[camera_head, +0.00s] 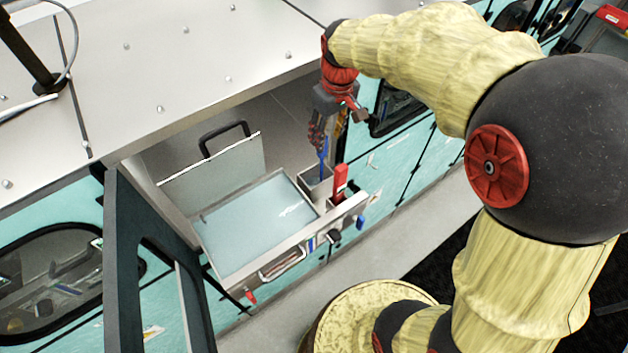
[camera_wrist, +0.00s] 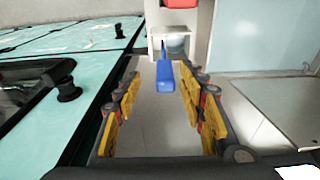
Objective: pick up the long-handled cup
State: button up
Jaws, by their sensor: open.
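A blue handle (camera_wrist: 165,80), seemingly that of the long-handled cup, rises from a small pale holder (camera_wrist: 156,42) in the wrist view. A greyish, partly hidden shape at its lower end may be the cup's bowl. The blue handle also shows in the head view (camera_head: 323,163), just below my gripper (camera_head: 321,144). In the wrist view my gripper (camera_wrist: 160,74) is open, with one yellow-padded finger on each side of the handle. I cannot tell whether either finger touches it.
A red-handled item (camera_head: 341,182) stands beside the holder, near the front edge. A pale blue-topped tray (camera_head: 260,225) lies to the left, with an upright panel (camera_head: 213,172) behind it. A dark open door frame (camera_head: 135,255) is at lower left. A white overhang (camera_head: 160,100) is above.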

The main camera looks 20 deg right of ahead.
jog(key=f, duration=0.2)
jog(key=f+p, duration=0.1)
jog(key=f, duration=0.2)
jog(key=w+a+f, duration=0.1)
jog(key=f, duration=0.1)
jog(key=shift+f, duration=0.2)
jog(key=c, duration=0.4)
grip_shut()
